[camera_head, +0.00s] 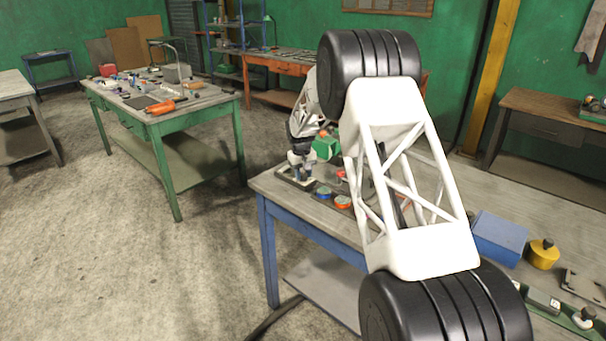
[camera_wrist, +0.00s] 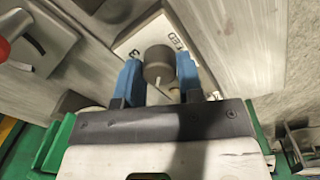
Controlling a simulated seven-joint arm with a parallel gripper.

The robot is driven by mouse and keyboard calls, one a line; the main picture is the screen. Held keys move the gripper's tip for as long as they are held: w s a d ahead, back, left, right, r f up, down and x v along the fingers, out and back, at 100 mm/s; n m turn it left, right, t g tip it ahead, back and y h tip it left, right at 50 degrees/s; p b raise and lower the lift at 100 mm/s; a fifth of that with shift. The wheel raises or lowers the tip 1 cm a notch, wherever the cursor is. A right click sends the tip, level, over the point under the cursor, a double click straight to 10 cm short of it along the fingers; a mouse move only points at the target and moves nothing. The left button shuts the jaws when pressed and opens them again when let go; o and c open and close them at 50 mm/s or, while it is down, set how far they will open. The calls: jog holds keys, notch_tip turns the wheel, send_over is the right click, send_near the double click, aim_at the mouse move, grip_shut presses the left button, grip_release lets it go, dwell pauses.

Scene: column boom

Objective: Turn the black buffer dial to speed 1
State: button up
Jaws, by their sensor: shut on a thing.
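The dark, round buffer dial (camera_wrist: 158,64) stands on a pale label plate (camera_wrist: 132,40) in the wrist view. The plate shows a "3" at the dial's left and part of a word ending in "ED" above right. My gripper (camera_wrist: 159,76) has its two blue fingers on either side of the dial and is shut on it. Which number the dial points to cannot be told, and the 1 is not readable. In the head view my gripper (camera_head: 301,166) is low over the blue-legged bench; the dial cannot be made out there.
A red knob (camera_wrist: 4,48) on a grey plate is left in the wrist view. On the bench (camera_head: 270,185), a blue (camera_head: 323,193) and an orange round piece (camera_head: 343,202) lie near my gripper. A blue box (camera_head: 500,236) and yellow canister (camera_head: 543,254) stand right of my arm.

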aim_at(302, 174)
dwell(0.3)
jog(key=o, duration=0.9)
jog(key=shift+r, duration=0.1)
jog(key=shift+s+a+r, duration=0.1)
jog(key=shift+a+r, duration=0.05)
jog(key=shift+r, duration=1.75)
jog(key=shift+a+r, duration=0.1)
jog(key=shift+r, duration=1.8)
